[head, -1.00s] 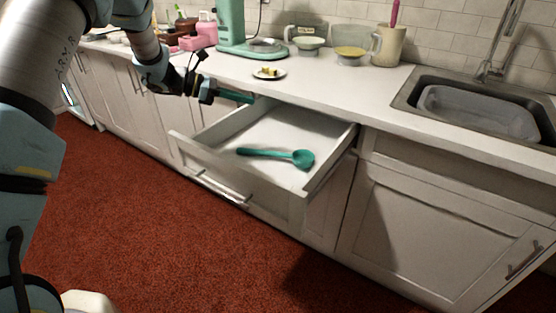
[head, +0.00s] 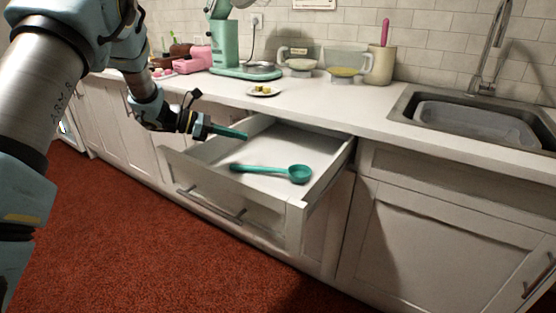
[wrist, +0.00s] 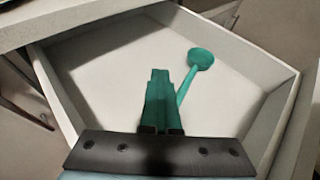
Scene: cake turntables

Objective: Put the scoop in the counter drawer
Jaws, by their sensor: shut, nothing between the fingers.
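A teal scoop (head: 299,174) lies flat on the white floor of the open counter drawer (head: 305,210), its bowl to the right and its handle to the left. In the wrist view the scoop (wrist: 201,59) is beyond my gripper, its handle partly hidden behind the fingers. My gripper (head: 246,136) has teal fingers and is over the back left part of the drawer, above and apart from the scoop. The wrist view shows the fingers (wrist: 160,72) shut together with nothing between them.
The countertop (head: 330,112) above the drawer holds a small plate with yellow pieces (head: 264,91), a green stand mixer (head: 224,50), bowls (head: 345,72) and a utensil crock (head: 380,65). A sink (head: 470,108) is at right. The red floor in front is clear.

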